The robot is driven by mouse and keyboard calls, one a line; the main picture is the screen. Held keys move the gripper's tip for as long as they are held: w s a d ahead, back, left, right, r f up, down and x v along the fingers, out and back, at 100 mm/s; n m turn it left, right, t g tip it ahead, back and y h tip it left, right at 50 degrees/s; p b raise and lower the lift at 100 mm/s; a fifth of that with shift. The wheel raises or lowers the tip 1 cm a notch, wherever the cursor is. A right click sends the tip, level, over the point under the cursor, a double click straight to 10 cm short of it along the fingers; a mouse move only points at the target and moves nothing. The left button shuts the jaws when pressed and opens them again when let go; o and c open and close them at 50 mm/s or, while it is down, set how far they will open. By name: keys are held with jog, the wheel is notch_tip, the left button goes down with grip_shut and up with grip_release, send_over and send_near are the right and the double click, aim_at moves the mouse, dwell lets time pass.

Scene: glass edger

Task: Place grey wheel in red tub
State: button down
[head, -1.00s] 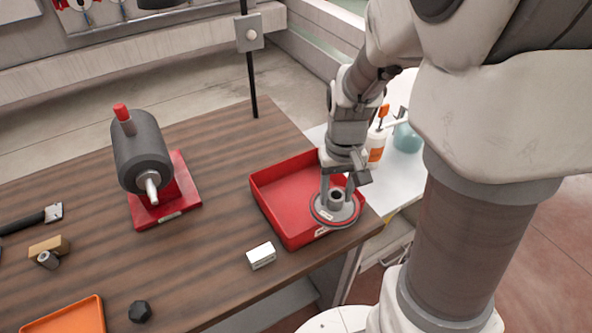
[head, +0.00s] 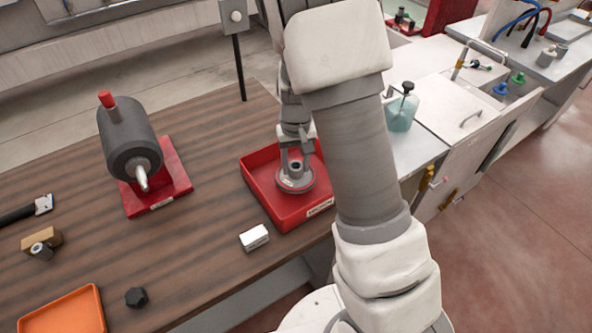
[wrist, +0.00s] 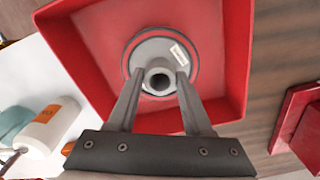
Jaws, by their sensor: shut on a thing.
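The grey wheel (head: 296,183) is a round disc with a raised hollow hub and a small white label. My gripper (head: 296,163) is shut on its hub, one finger on each side, as the wrist view (wrist: 158,82) shows. The red tub (head: 317,212) is a shallow square tray on the wooden bench. The wheel is over the tub's interior, inside its walls as seen in both views. In the wrist view the tub's wall (wrist: 72,58) surrounds the wheel (wrist: 188,60). I cannot tell whether the wheel touches the tub floor.
A dark grey motor (head: 128,140) on a red base stands left of the tub. A white block (head: 254,238), a black hex piece (head: 136,297) and an orange tray (head: 62,315) lie nearer the front. A teal bottle (head: 402,110) stands to the right.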

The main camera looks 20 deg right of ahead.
aim_at(296, 172)
jog(key=shift+f, duration=1.6)
jog(key=shift+c, duration=1.5)
grip_release()
notch_tip(296, 172, up, 12)
jog(key=s+r+t, duration=0.5)
jog(key=s+r, duration=1.1)
jog(key=s, duration=0.4)
jog(key=shift+s+r+n+t, duration=0.15)
jog(key=shift+s+n+t, duration=0.15)
jog(key=shift+s+n, duration=0.1)
